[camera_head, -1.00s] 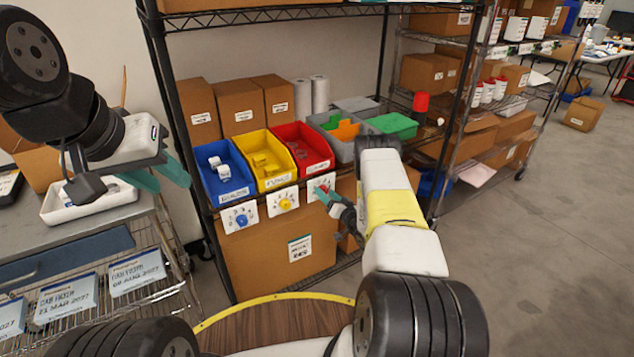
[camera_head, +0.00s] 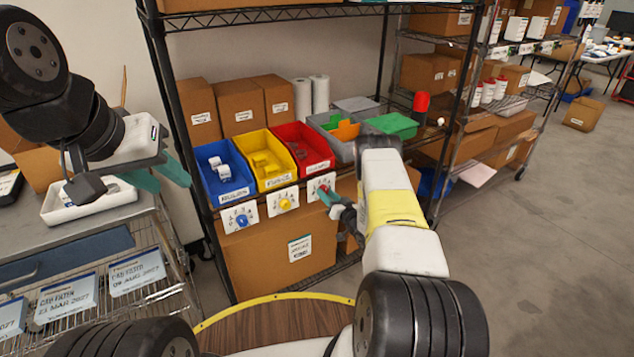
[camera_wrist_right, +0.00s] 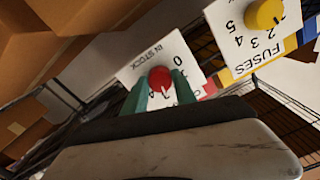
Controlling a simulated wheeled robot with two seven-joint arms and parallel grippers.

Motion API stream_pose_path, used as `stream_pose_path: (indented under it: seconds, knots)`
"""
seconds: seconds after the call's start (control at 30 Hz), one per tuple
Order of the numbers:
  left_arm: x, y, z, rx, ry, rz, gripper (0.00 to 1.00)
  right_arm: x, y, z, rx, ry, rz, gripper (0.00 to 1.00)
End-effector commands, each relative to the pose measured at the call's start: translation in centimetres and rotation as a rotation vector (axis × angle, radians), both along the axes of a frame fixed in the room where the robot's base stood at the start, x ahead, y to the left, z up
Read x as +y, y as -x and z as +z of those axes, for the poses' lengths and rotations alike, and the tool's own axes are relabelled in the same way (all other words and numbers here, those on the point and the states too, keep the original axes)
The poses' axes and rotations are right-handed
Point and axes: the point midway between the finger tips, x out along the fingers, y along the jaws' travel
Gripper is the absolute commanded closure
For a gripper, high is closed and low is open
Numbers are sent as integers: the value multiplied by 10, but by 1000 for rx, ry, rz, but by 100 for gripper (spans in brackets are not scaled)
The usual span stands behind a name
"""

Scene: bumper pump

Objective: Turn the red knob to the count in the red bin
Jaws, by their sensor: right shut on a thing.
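The red knob (camera_wrist_right: 160,79) sits on a white dial plate (camera_wrist_right: 147,56) below the red bin, and the plate also shows in the head view (camera_head: 319,182). My right gripper (camera_wrist_right: 160,92) has its green fingers on both sides of the red knob and is shut on it. In the head view the right gripper (camera_head: 328,194) hides most of the knob. The red bin (camera_head: 318,163) holds a few dark items, too small to count surely. My left gripper (camera_head: 160,176) is apart from the dials, over the left bench, with its two green fingers spread and empty.
A blue bin (camera_head: 209,191) and a yellow bin (camera_head: 249,177) stand left of the red one. Below them are a blue knob (camera_head: 241,221) and a yellow knob (camera_head: 285,204), the latter close to my right gripper. Grey and green bins (camera_head: 391,125) stand to the right.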

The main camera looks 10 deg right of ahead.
Motion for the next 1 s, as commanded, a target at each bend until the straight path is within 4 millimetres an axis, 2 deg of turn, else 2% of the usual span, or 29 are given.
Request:
stream_pose_path:
  seconds: [0.6,1.0]
  knots:
    - [0,0,0,0,0,0,64,-1,0,0,-152,419,0,100]
    - [0,0,0,0,0,0,64,-1,0,0,-187,516,0,100]
